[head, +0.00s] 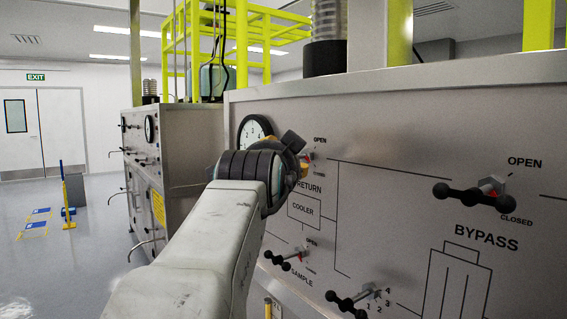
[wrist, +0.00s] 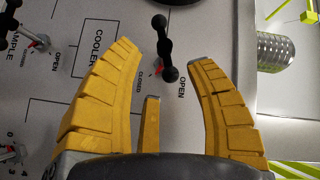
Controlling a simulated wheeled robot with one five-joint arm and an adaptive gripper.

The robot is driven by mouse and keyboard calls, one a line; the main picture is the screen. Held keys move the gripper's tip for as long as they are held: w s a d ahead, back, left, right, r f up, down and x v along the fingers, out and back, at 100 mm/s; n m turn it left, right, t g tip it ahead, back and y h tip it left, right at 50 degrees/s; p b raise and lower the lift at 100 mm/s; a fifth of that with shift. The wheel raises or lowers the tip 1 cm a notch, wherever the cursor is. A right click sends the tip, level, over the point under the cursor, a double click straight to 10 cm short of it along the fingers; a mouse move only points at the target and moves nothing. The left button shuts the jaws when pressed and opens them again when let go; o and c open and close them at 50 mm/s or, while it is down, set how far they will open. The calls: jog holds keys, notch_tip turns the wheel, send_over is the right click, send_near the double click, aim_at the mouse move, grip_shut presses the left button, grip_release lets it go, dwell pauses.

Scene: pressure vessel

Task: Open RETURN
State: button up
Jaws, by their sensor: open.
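The RETURN valve has a black handle with ball-shaped knobs (wrist: 163,45) and a small red-and-white stem (wrist: 158,67). It shows in the wrist view at upper middle, with CLOSED and OPEN printed beside it. My gripper (wrist: 161,55) is open, its yellow fingers to either side of the handle in the picture. The handle shows in the gap between the fingertips, and nothing is gripped. I cannot tell how far the fingertips are from the panel. In the head view my gripper (head: 303,168) is at the RETURN valve and hides most of it; the RETURN label shows just below.
The SAMPLE valve (head: 291,257) is below on the same panel, and another valve (head: 353,298) is at its lower right. The BYPASS valve (head: 477,192) is at the right. A round gauge (head: 255,130) is behind my arm. Open floor lies at the left.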

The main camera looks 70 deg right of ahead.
jog(key=shift+v, duration=2.75)
jog(key=shift+c, duration=0.2)
